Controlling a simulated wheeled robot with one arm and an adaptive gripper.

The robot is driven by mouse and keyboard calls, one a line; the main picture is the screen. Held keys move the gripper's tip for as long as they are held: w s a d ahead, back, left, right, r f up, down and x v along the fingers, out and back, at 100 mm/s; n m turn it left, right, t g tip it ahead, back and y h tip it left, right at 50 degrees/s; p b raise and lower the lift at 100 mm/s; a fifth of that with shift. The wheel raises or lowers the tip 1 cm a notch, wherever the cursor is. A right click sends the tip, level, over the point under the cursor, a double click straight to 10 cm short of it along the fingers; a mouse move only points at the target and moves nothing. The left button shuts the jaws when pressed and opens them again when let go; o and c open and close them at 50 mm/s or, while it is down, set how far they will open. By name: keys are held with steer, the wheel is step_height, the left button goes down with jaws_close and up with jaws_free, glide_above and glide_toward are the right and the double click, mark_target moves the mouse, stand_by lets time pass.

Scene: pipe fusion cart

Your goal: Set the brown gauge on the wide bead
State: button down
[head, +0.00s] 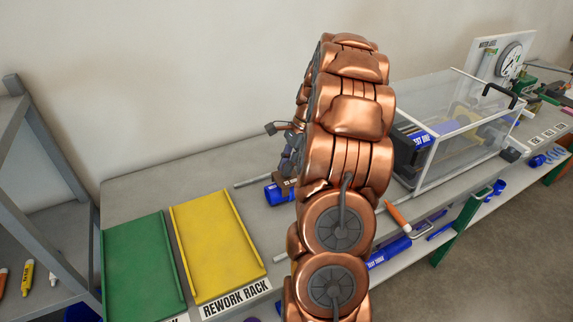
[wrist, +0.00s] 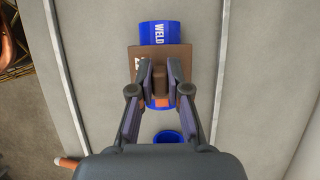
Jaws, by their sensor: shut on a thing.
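My gripper (wrist: 159,82) is shut on the brown gauge (wrist: 182,58), a flat plate with a block between the fingers. In the wrist view the gauge lies across a blue pipe (wrist: 158,30) labelled "WELD" and hides its middle. In the head view the gauge (head: 284,186) shows small at the blue pipe (head: 272,196), partly behind my arm. I cannot tell whether the gauge touches the pipe. No bead can be made out. Small orange patches show below the fingertips in the wrist view.
A blue ring-like piece (wrist: 168,136) lies nearer my wrist. A yellow tray (head: 217,247) and a green tray (head: 143,268) lie left on the bench. A clear-sided box (head: 442,130) stands to the right. Thin rails run along both sides of the pipe.

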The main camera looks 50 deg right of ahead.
steer(key=shift+f, duration=0.35)
steer(key=c, duration=1.1)
jaws_free()
steer(key=shift+o, duration=0.2)
steer(key=v, duration=1.2)
steer(key=shift+a, duration=0.15)
